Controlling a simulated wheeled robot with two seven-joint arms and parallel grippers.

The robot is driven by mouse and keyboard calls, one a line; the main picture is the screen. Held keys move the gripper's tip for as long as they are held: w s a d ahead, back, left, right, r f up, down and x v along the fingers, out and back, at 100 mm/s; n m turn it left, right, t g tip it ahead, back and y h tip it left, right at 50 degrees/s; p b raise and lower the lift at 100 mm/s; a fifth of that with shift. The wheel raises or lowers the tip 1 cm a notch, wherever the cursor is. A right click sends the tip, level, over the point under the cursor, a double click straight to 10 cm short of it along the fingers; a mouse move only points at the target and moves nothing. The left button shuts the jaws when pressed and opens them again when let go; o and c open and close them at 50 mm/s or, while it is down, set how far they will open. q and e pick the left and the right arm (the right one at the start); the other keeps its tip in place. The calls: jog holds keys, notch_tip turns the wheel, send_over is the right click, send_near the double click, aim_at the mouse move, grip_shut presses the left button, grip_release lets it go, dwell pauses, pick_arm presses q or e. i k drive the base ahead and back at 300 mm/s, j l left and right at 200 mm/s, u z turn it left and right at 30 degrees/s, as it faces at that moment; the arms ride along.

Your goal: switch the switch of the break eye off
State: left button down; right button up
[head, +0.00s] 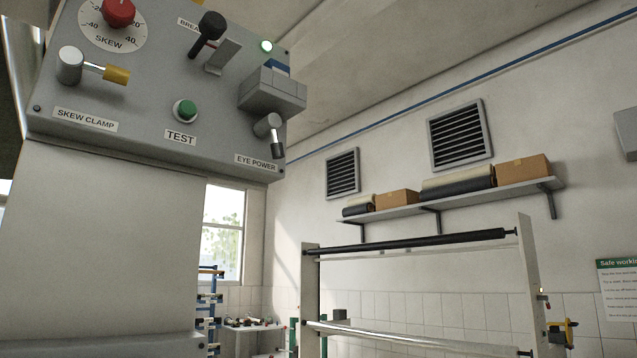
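A grey control panel (140,112) fills the upper left of the head view. A switch with a grey round body and a dark lever (270,132) sits at its lower right, above the label "EYE POWER" (256,163); the lever points down. A black-knobbed lever (208,33) stands near the panel's top, beside a label partly hidden behind it that begins "BREA" (189,24). A small lamp (266,46) to its right glows pale green. A grey box-shaped part (272,92) sticks out between the lamp and the eye power switch. Neither gripper is in view.
The panel also carries a red skew knob (118,12), a skew clamp handle with yellow tip (116,75) and a green test button (185,110). A roller frame (420,242) stands at the right. A wall shelf (455,200) holds boxes and rolls.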

aim_at(269, 125)
jog(key=i+l+u, duration=0.1)
jog(key=i+l, duration=0.4)
jog(key=l, duration=0.2)
jog(key=i+l+u, duration=0.15)
jog(key=i+l, duration=0.3)
jog(key=l, duration=0.25)
jog(key=i+u, duration=0.05)
